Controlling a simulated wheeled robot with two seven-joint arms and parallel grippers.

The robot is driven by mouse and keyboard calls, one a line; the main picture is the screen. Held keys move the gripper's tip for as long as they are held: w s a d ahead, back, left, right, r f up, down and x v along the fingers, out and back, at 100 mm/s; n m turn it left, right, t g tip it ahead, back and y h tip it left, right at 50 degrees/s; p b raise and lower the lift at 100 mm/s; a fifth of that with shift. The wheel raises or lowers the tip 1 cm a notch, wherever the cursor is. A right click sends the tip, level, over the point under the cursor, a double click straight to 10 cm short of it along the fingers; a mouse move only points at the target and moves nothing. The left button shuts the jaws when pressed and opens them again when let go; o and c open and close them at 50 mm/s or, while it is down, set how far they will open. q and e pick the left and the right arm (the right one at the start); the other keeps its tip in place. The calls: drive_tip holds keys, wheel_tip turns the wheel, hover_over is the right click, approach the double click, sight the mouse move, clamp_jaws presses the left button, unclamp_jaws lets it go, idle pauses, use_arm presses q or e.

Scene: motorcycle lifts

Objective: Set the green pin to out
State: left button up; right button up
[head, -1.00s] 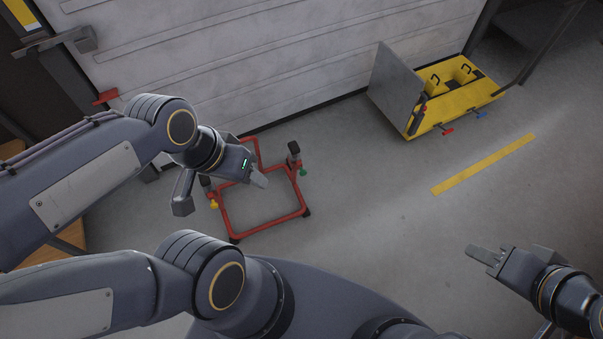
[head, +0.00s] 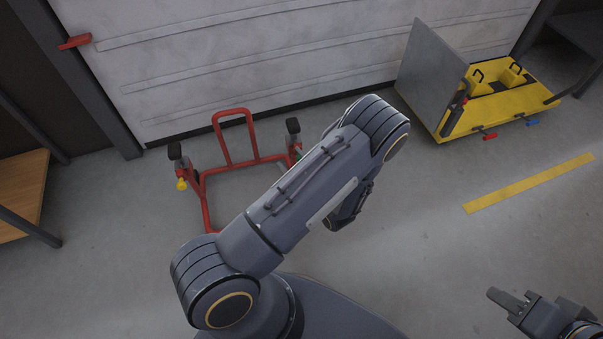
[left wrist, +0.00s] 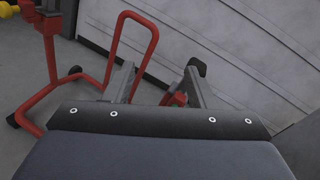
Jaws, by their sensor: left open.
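The green pin (head: 298,154) is a small green knob at the right post of the red lift stand (head: 204,200) on the floor. My left forearm passes close beside it in the head view.
A yellow knob (head: 181,184) is on the stand's left post. A yellow lift (head: 470,115) with a raised grey plate stands at the right, with red and blue knobs. A grey panelled wall (head: 260,60) is behind. A wooden bench (head: 20,185) is at the left.

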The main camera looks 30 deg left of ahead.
use_arm(q)
drive_tip(key=w+d+f+m+t+h+b, duration=0.25)
drive_tip(key=d+f+m+t, duration=0.2)
drive_tip(key=f, duration=0.45)
drive_tip(key=shift+m+t, duration=0.35)
drive_tip(key=x, duration=0.2)
drive_tip(key=b+x, duration=0.1)
drive_tip(key=x, duration=0.4)
drive_tip(key=shift+a+r+b, duration=0.1)
drive_tip(key=shift+a+b, duration=0.3)
drive_tip(key=shift+a, duration=0.1)
use_arm(e)
wheel_tip(320, 180, down, 6)
drive_tip(key=shift+r, duration=0.1)
